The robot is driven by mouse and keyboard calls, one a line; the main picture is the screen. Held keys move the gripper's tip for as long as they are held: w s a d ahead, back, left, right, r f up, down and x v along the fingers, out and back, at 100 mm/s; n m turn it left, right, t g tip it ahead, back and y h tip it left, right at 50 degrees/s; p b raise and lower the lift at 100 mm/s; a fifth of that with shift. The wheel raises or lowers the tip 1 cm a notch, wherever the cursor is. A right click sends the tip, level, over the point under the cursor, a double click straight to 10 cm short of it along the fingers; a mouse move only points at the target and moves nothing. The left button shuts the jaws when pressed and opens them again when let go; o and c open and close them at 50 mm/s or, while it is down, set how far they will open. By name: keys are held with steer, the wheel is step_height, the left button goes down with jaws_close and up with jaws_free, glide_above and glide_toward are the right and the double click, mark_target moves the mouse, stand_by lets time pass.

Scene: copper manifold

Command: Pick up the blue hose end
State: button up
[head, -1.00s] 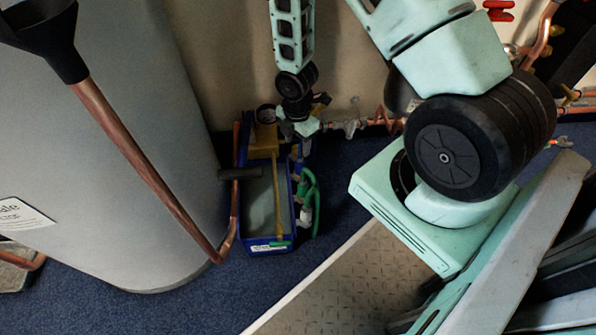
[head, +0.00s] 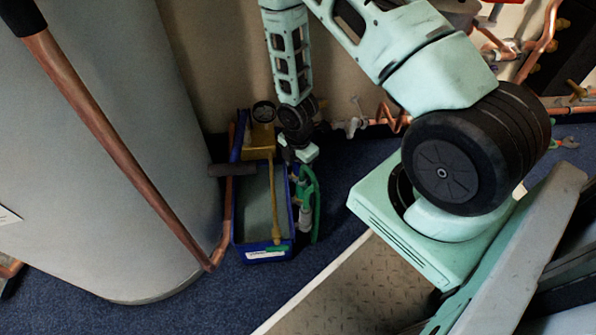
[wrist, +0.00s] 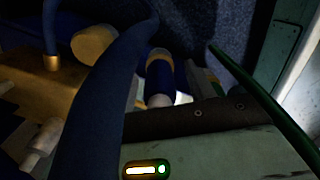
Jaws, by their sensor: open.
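A dark blue hose (wrist: 95,110) runs large and close across the left of the wrist view. A shorter blue piece with a brass-coloured band and a pale tip (wrist: 160,75) shows near the middle; I cannot tell which of these is the hose end of the task. In the head view a blue length (head: 239,138) stands at the back left of the blue tote. My gripper (head: 300,156) points down at the tote's back right side. Its mint body fills the bottom of the wrist view. It is open, with no hose visibly held; its fingertips are mostly hidden.
The blue tote (head: 263,256) holds yellow items and a dark-headed hammer (head: 232,170). A green hose (head: 315,205) hangs along its right side. A large grey tank (head: 120,200) and copper pipe (head: 110,145) stand left. Copper pipework (head: 390,122) runs along the wall.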

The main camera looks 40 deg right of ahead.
steer(key=shift+r, duration=0.1)
steer(key=c, duration=1.1)
steer(key=shift+c, duration=0.2)
step_height(320, 180, up, 10)
steer(key=p, duration=0.5)
steer(key=shift+r+p, duration=0.15)
steer(key=shift+p, duration=0.2)
step_height(320, 180, up, 4)
steer(key=p, duration=0.4)
steer(key=shift+r, duration=0.1)
